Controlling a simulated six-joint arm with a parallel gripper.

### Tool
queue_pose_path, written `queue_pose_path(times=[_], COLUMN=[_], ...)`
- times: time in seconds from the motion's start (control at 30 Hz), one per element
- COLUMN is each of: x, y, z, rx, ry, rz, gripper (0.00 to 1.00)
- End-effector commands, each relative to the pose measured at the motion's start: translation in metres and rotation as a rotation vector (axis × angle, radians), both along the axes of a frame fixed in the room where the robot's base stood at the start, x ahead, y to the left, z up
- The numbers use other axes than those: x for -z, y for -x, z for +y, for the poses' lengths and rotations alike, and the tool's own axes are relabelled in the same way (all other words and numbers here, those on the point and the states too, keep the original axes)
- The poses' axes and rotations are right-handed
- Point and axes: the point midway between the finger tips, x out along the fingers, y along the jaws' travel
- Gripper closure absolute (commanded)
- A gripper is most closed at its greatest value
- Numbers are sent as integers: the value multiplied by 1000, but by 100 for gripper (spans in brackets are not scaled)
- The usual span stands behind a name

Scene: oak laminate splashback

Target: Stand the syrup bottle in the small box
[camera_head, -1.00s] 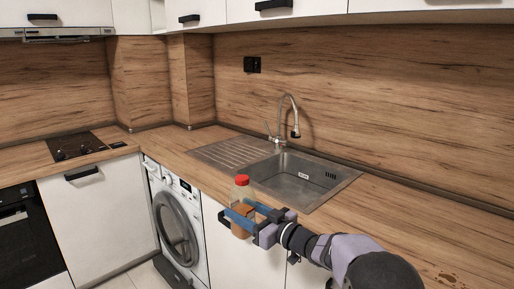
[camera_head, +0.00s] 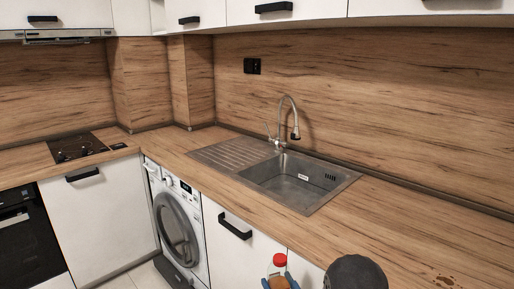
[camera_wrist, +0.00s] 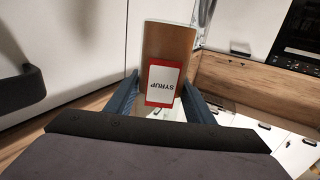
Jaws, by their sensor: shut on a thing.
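The syrup bottle (camera_head: 279,262) has a red cap and brown contents; only its top shows, upright, at the bottom edge of the head view. In the wrist view the bottle (camera_wrist: 168,42) shows its red-edged white label reading SYRUP. My gripper (camera_wrist: 160,84) is shut on the bottle, with one blue finger on each side of it. In the head view, my gripper (camera_head: 279,283) is cut off by the bottom edge. I cannot make out the small box in either view.
The wooden countertop (camera_head: 400,225) is mostly clear, with a steel sink (camera_head: 335,180) and a tap (camera_head: 288,120) behind. The bottle is in front of the white cabinet doors, near a black handle (camera_head: 235,226). A washing machine (camera_head: 177,222) stands to the left.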

Motion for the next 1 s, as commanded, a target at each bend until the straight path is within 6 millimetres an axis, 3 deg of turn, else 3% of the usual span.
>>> queue_pose_path(times=[0.2,0.43,1.0], x=[28,41,16], y=[41,74,87], z=[-53,-87,-95], rx=[207,336,153], ry=[1,1,-6], rz=[-2,-4,-10], gripper=[90,90,90])
